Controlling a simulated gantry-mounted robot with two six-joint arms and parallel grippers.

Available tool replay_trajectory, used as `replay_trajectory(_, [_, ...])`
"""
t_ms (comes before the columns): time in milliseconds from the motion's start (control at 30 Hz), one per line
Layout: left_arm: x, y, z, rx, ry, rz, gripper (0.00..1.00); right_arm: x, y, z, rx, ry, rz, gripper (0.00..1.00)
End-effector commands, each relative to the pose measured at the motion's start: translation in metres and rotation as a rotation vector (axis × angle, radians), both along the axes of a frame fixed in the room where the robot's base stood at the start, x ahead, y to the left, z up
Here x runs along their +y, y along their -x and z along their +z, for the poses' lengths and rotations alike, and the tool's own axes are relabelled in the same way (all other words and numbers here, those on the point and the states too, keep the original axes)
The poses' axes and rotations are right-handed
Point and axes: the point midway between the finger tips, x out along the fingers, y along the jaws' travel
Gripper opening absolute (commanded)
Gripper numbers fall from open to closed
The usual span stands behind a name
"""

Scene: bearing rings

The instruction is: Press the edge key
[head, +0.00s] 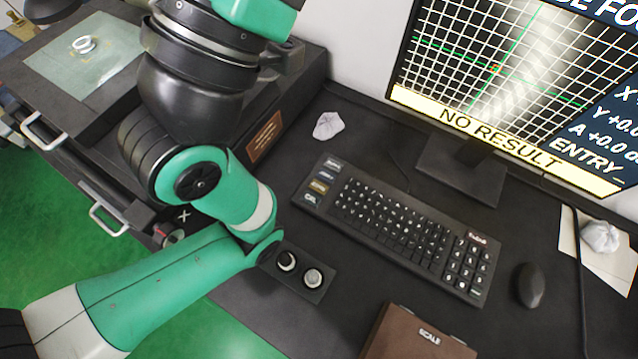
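A black keyboard (395,222) lies on the dark desk below the monitor. A column of wider labelled keys sits at its left end; one is tan (318,187) and the others, such as the bottom one (310,198), are grey or blue-grey. Their labels are too small to read, so I cannot tell which is the edge key. Another wide key with a reddish label (478,238) is at the right end. My teal and black arm comes in from the lower left and bends up over the left side. Neither gripper shows in the view.
A mouse (528,285), crumpled paper (328,125), a plate with two knobs (300,273) and a brown box marked "SCALE" (420,335) surround the keyboard. A ring (84,44) lies on a pale mat at upper left.

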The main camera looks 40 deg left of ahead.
Motion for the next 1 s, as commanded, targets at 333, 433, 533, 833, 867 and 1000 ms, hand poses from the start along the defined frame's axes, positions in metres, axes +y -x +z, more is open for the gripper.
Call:
replay_trajectory(333, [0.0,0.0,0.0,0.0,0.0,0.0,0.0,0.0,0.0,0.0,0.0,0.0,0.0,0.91])
replay_trajectory(433, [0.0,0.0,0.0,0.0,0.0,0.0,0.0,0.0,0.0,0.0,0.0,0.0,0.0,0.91])
replay_trajectory(533, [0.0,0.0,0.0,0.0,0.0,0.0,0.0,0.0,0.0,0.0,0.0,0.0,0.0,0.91])
replay_trajectory(833, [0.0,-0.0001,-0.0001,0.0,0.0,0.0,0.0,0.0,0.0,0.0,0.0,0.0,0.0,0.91])
replay_trajectory(867, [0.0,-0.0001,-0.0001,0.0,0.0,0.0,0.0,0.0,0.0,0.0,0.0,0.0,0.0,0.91])
replay_trajectory(1000, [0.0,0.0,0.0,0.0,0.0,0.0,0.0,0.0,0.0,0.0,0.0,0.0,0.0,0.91])
